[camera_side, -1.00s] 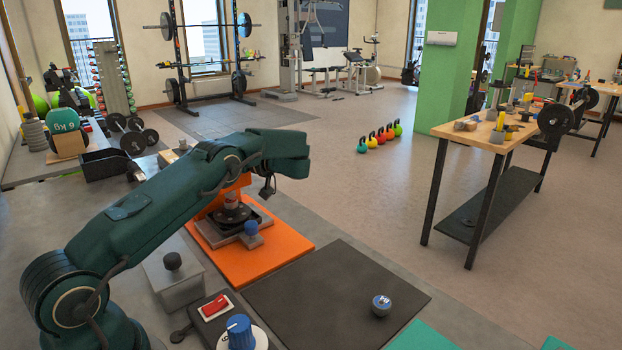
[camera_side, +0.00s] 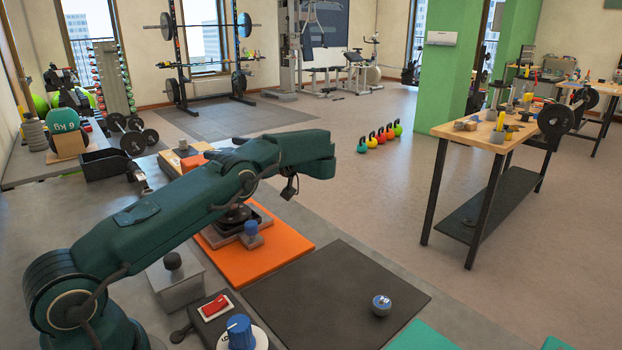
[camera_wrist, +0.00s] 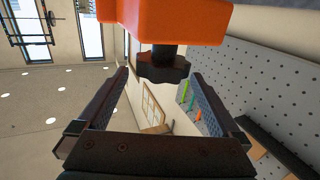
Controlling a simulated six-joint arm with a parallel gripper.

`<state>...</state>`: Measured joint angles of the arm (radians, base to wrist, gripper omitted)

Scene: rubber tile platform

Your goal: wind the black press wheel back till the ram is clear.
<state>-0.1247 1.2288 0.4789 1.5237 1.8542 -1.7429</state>
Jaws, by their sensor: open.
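The black press wheel (camera_wrist: 163,72) shows in the wrist view as a dark, lobed knob on a short dark shaft. The shaft comes out of the press's orange body (camera_wrist: 165,20). My gripper (camera_wrist: 157,70) is open, with one jaw to each side of the wheel and gaps showing on both sides. In the side view my arm hides the wheel and my gripper. Part of the orange press body (camera_side: 192,163) shows behind the arm, and its dark round lower part (camera_side: 237,213) shows below it. The ram cannot be made out clearly.
The press stands on an orange mat (camera_side: 280,252). A small blue-topped item (camera_side: 250,231), a grey box with a black knob (camera_side: 180,287), a red switch (camera_side: 214,306) and a blue dial (camera_side: 240,332) are near. A dark mat (camera_side: 320,305) is mostly bare.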

